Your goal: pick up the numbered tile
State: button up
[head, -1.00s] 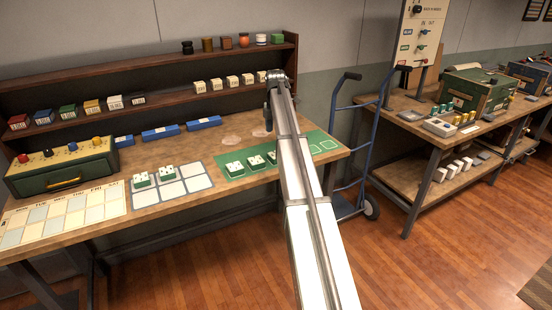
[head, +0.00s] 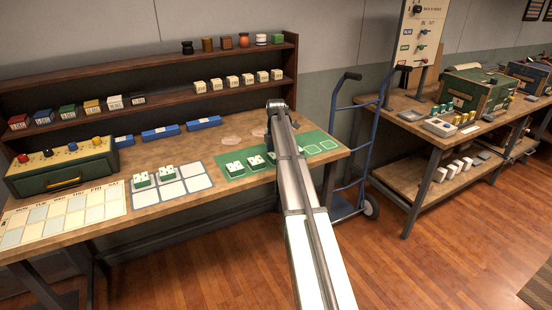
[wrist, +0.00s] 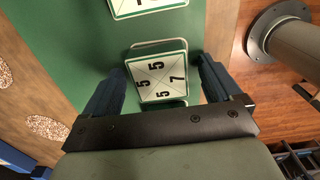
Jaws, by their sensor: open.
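A square white numbered tile (wrist: 157,76) with a dark green edge lies on the green mat (wrist: 75,45) in the wrist view. My gripper (wrist: 162,66) is open, with one blue finger on each side of this tile. Gaps show between tile and fingers; I cannot tell the height left below them. A second white tile (wrist: 148,4) is partly visible at the top edge. In the head view, white-topped tiles (head: 235,168) sit in a row on the mat, and my arm hides the gripper.
The wooden bench (head: 228,199) also carries a pale grid mat (head: 188,186) with two tiles, a calendar sheet (head: 62,214) and a green box with knobs (head: 62,170). A shelf (head: 160,107) with small boxes stands behind. A blue hand truck (head: 338,125) stands at the right end.

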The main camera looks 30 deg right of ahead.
jog(key=c, duration=1.2)
jog(key=shift+c, duration=0.2)
